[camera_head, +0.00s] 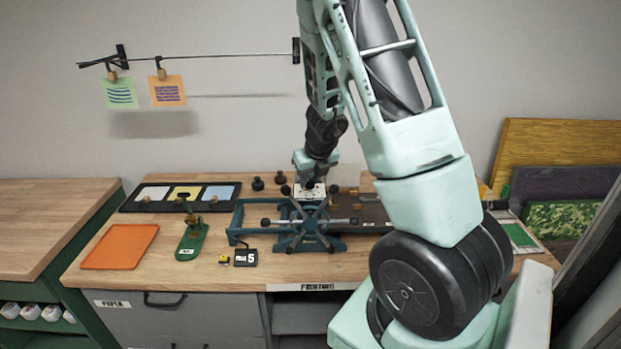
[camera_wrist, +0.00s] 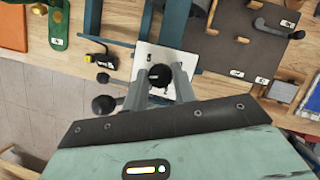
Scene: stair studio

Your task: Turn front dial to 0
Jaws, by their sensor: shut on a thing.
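A black round knob (camera_wrist: 160,76) stands on a white plate (camera_wrist: 146,57) on top of the blue press frame (camera_head: 240,220). My gripper (camera_head: 309,187) points down at this plate, and in the wrist view its fingers are shut around the knob. No mark or number on the knob is readable. A dark spoked handwheel (camera_head: 309,222) with ball ends is on the front of the press, below my gripper. A small black box (camera_head: 245,257) with a white figure that looks like 5 lies in front of the press.
An orange mat (camera_head: 120,246), a green stand (camera_head: 192,240) and a black tray (camera_head: 150,206) are on the left of the wooden table. Two black knobs (camera_head: 258,184) stand behind the press. A dark board (camera_head: 365,210) lies right of it. The table's front edge is close.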

